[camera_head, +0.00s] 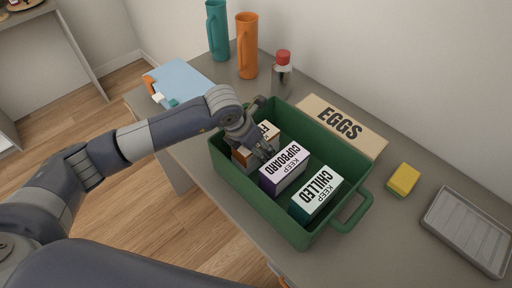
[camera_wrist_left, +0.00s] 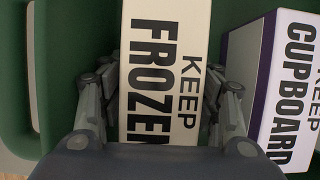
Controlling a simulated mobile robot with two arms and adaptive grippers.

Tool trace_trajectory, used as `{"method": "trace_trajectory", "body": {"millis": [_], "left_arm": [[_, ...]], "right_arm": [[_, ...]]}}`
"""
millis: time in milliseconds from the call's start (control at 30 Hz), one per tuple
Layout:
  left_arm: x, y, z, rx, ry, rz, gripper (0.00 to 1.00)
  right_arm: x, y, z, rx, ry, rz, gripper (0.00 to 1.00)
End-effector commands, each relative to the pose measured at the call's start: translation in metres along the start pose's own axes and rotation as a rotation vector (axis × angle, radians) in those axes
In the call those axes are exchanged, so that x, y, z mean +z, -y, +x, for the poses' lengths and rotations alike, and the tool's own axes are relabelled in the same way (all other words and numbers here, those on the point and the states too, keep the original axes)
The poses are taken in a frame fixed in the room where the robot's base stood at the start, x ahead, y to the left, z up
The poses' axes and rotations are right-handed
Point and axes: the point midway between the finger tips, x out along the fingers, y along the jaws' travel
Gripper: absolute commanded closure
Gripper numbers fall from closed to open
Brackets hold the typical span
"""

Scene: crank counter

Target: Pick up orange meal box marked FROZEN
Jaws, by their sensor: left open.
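The orange meal box (camera_head: 242,155) has a white top with black FROZEN lettering. It stands in the green crate (camera_head: 277,223) at the left end of a row of boxes. In the left wrist view, the FROZEN box (camera_wrist_left: 165,65) lies between the two fingers of my left gripper (camera_wrist_left: 160,105). The fingers are open, one on each side of the box. In the head view my left gripper (camera_head: 262,148) is over the box and hides part of it. My right gripper is not in view.
The purple CUPBOARD box (camera_head: 284,167) is close to the right finger. The CHILLED box (camera_head: 317,194) stands further right in the crate. An EGGS carton (camera_head: 342,125) lies behind. Two bottles, teal (camera_head: 217,30) and orange (camera_head: 247,46), a sponge (camera_head: 403,179) and grey tray (camera_head: 468,230) are on the counter.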

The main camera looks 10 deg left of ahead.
Motion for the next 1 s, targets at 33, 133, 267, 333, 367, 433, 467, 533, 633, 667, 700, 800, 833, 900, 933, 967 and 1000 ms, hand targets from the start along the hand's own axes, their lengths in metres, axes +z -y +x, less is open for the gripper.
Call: {"method": "trace_trajectory", "body": {"millis": [33, 133, 267, 333, 367, 433, 467, 533, 633, 667, 700, 800, 833, 900, 933, 967, 1000], "left_arm": [[-0.0002, -0.0001, 0.0005, 0.000, 0.000, 0.000, 0.42], [-0.0001, -0.0002, 0.0003, 0.000, 0.000, 0.000, 0.42], [0.0000, -0.0001, 0.0001, 0.000, 0.000, 0.000, 0.42], [0.0000, -0.0001, 0.0001, 0.000, 0.000, 0.000, 0.46], [-0.0001, -0.0001, 0.0001, 0.000, 0.000, 0.000, 0.53], [-0.0001, -0.0001, 0.0002, 0.000, 0.000, 0.000, 0.69], [-0.0001, -0.0001, 0.0002, 0.000, 0.000, 0.000, 0.76], [-0.0001, -0.0001, 0.0002, 0.000, 0.000, 0.000, 0.86], [0.0008, -0.0002, -0.0004, 0.000, 0.002, 0.000, 0.86], [0.0007, -0.0002, -0.0004, 0.000, 0.002, 0.000, 0.86], [0.0007, -0.0002, -0.0004, 0.000, 0.002, 0.000, 0.86], [0.0009, -0.0002, -0.0008, 0.000, 0.002, 0.000, 0.86], [0.0010, -0.0002, -0.0012, 0.000, 0.002, 0.000, 0.86], [0.0016, -0.0001, -0.0027, 0.000, 0.002, 0.000, 0.86], [0.0019, -0.0001, -0.0035, 0.000, 0.002, 0.000, 0.86], [0.0024, -0.0001, -0.0046, 0.000, 0.002, 0.000, 0.86], [0.0030, 0.0000, -0.0062, 0.000, 0.002, 0.000, 0.86]], "right_arm": [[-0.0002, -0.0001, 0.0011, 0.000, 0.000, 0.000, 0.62], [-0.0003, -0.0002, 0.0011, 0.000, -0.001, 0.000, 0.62], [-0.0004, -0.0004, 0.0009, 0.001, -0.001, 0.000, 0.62], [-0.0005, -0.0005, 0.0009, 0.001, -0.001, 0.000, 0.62], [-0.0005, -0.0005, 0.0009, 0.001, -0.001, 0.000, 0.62], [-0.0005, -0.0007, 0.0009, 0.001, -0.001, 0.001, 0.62], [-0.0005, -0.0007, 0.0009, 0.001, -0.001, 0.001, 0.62], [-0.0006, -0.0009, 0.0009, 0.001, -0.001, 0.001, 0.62], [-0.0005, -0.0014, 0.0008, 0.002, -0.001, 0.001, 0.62], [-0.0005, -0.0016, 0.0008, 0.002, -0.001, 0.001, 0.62], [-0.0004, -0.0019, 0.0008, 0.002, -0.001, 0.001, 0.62], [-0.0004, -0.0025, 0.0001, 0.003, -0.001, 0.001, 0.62], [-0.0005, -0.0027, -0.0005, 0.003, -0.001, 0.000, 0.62], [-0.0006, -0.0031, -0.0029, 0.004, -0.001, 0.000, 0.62], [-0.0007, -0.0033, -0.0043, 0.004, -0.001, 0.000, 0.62], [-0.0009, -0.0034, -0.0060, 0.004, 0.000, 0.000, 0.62], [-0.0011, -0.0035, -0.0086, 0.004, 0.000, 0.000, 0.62]]}}
